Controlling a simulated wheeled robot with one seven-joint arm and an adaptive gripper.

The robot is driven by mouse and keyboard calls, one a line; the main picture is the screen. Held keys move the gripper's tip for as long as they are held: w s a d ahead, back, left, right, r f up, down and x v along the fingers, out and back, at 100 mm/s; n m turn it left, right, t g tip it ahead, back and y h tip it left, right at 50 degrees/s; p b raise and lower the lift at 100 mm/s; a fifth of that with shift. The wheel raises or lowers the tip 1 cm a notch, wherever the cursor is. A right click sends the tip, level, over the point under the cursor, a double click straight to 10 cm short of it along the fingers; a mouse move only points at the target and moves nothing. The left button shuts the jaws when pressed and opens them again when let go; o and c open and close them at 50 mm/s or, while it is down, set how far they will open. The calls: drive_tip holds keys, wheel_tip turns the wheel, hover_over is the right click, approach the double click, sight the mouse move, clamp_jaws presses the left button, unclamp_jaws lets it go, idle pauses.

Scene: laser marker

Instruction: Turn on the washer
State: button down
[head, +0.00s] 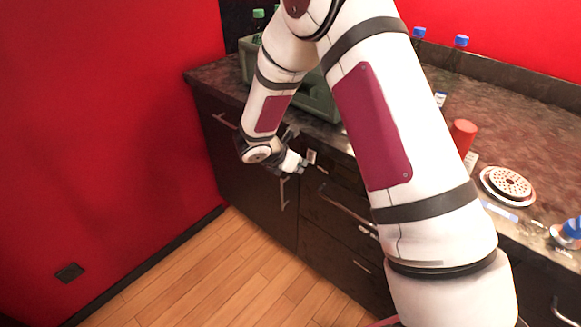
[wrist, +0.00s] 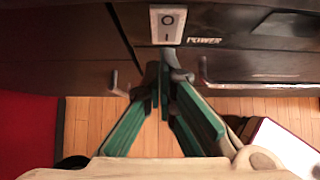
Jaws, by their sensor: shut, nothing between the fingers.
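A white power switch (wrist: 168,25) marked O and I sits on the dark cabinet front in the wrist view, beside a label reading POWER (wrist: 204,41). It also shows as a small pale plate in the head view (head: 312,157). My gripper (wrist: 163,72) is shut and empty, its fingertips just below the switch in the picture. I cannot tell whether they touch it, or which way the rocker is pressed. In the head view my gripper (head: 300,163) is close to the switch plate. I cannot single out the washer itself with certainty.
A grey-green tub (head: 318,103) stands on the dark counter (head: 215,72), partly behind my arm. A red cup (head: 463,136), a perforated white disc (head: 508,183) and blue-capped bottles (head: 460,46) stand to the right. Drawer handles (head: 343,208) jut out below. The wooden floor (head: 235,270) is clear.

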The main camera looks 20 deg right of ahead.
drive_tip(key=shift+w+d, duration=0.2)
drive_tip(key=shift+d, duration=0.1)
drive_tip(key=shift+w+d+f+t+h+b, duration=0.3)
drive_tip(key=shift+h+b, duration=0.2)
drive_tip(key=shift+b, duration=0.5)
drive_tip(key=shift+s+r+p, duration=0.1)
drive_tip(key=shift+r+p, duration=0.35)
drive_tip(key=shift+r, duration=0.45)
